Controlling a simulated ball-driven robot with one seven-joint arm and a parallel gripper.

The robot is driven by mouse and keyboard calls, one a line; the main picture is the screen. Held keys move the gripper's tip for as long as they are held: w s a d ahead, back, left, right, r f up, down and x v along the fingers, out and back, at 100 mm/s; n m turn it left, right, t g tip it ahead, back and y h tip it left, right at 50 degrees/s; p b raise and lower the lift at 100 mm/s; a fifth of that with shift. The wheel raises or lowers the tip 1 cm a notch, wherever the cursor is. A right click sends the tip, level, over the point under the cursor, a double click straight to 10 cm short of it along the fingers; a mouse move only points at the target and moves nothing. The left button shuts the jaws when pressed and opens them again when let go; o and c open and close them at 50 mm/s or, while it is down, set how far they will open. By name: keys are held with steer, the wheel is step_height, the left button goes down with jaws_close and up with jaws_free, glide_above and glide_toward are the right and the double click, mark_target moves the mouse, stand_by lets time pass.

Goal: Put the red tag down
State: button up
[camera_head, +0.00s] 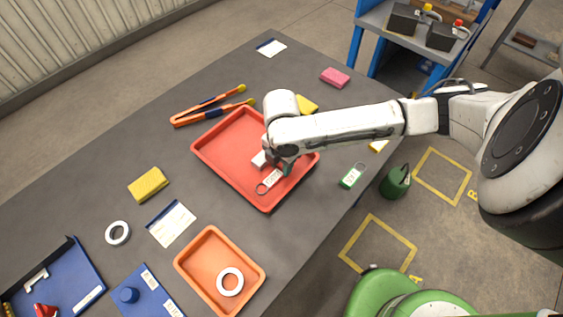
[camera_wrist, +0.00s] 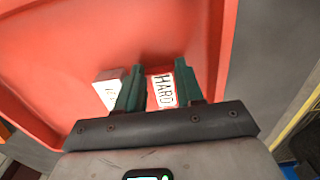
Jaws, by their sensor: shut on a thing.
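The red tag has a white label reading HARD and shows between my fingers in the wrist view (camera_wrist: 163,90). In the head view the tag (camera_head: 270,181), with a dark loop at its end, is low over or on the floor of the red tray (camera_head: 222,157); I cannot tell whether it touches. My gripper (camera_head: 283,168) is shut on the tag, inside the tray's right part. In the wrist view my green fingertips (camera_wrist: 159,72) are on either side of it. A pale lettered block (camera_wrist: 108,92) lies just left of the fingers, partly hidden by the left one.
A green tag (camera_head: 352,175) lies right of the tray near the table edge. Orange-handled tongs (camera_head: 205,105) lie behind the tray. An orange tray (camera_head: 198,262) holding a white ring (camera_head: 230,282) is in front. A yellow sponge (camera_head: 148,184) lies left, with bare table around it.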

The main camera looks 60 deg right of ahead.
steer(key=shift+f, duration=0.1)
steer(key=o, duration=1)
step_height(320, 180, up, 12)
steer(key=shift+b, duration=0.4)
